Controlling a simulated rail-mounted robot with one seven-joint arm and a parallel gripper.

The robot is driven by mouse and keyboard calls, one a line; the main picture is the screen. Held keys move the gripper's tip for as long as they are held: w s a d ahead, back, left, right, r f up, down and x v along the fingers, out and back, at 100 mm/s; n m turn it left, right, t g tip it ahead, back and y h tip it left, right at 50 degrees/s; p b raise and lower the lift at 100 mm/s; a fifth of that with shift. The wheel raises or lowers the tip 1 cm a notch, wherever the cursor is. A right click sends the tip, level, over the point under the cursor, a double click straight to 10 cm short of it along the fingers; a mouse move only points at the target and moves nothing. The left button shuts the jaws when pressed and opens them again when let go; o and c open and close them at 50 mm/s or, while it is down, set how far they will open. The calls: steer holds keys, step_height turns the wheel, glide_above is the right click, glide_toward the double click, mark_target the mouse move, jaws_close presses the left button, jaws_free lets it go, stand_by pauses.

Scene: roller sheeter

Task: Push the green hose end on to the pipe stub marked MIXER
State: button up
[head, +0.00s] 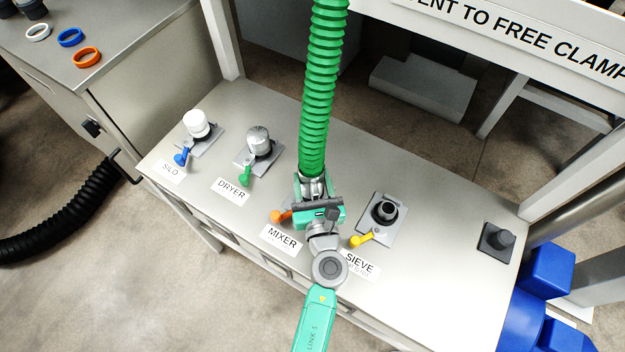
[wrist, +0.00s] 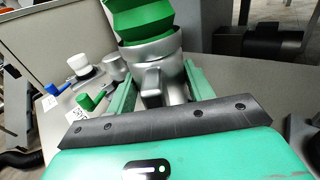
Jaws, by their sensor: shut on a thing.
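The green hose (head: 325,90) hangs from above, its metal end cuff (head: 313,184) low over the MIXER place on the bench. My gripper (head: 316,190) is shut on this cuff; in the wrist view the cuff (wrist: 152,54) sits between the two green fingers. The MIXER label (head: 282,240) and an orange lever (head: 282,216) show just left of my gripper. The MIXER stub itself is hidden behind my gripper and the cuff. I cannot tell whether the cuff is above the stub, touching it or around it.
The SIEVE stub (head: 386,211) with a yellow lever (head: 362,240) stands bare close on the right. The capped DRYER stub (head: 259,142) and white-capped SILO stub (head: 196,124) stand left. A dark block with a post (head: 497,238) sits far right. The bench front is clear.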

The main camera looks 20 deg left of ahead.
steer(key=shift+f, duration=0.15)
steer(key=o, duration=1.4)
steer(key=v, duration=0.7)
steer(key=shift+s+d+p, duration=0.25)
steer(key=shift+s+p, duration=0.1)
steer(key=shift+p, duration=0.05)
